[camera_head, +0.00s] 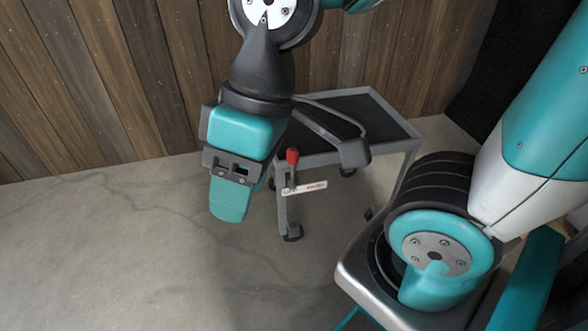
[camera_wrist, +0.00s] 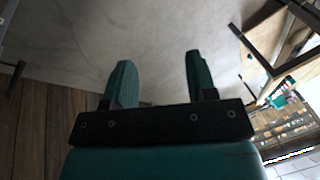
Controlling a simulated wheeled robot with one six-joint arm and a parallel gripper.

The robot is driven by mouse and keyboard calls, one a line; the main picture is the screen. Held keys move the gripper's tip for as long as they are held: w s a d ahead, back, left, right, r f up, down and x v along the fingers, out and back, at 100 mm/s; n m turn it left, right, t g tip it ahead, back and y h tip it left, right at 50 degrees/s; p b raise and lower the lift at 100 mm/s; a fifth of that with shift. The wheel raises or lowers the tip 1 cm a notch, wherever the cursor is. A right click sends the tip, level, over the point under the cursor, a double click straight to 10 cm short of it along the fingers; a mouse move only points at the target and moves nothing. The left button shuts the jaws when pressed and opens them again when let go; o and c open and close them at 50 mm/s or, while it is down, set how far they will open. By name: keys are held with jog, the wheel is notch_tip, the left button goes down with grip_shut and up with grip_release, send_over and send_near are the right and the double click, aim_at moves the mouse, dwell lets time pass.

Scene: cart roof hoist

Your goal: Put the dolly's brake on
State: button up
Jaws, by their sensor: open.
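The dolly (camera_head: 398,118) is a grey metal cart with a dark top and caster wheels, standing in front of the wood wall in the head view. A lever with a red knob (camera_head: 292,156) stands roughly upright at its near left corner. A white label strip (camera_head: 304,188) with red lettering is just below it, too small to read surely. My gripper (camera_head: 231,203) is teal, just left of the lever in the picture, pointing down and apart from it as far as I can tell. In the wrist view my gripper (camera_wrist: 160,74) has its two fingers spread with nothing between them.
My arm and wrist hide part of the dolly's top and left side. The concrete floor (camera_head: 110,250) is clear at left. The wood wall (camera_head: 90,90) stands close behind the dolly. In the wrist view, dark frame-like bars (camera_wrist: 262,62) show at right.

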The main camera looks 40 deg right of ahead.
dwell(0.4)
jog(key=shift+o, duration=1.2)
jog(key=w+d+f+m+t+h+b, duration=0.1)
jog(key=w+d+f+m+b, duration=0.2)
jog(key=w, duration=0.4)
jog(key=w+d+f+m+h+b, duration=0.2)
jog(key=w+d+f+m, duration=0.3)
jog(key=w, duration=0.3)
jog(key=shift+d+m+t+b, duration=0.4)
jog(key=shift+d+b, duration=0.05)
jog(key=shift+b, duration=0.4)
jog(key=m+h+b, duration=0.6)
jog(key=m, duration=0.7)
send_near(294, 155)
jog(key=b+x, duration=0.1)
jog(key=x, duration=0.3)
jog(key=w+b+x, duration=0.1)
jog(key=b+x, duration=0.1)
jog(key=x, duration=0.2)
jog(key=b+x, duration=0.2)
jog(key=x, duration=0.3)
jog(key=shift+w+d+r, duration=0.15)
jog(key=shift+d+r, duration=0.05)
jog(key=shift+r, duration=0.05)
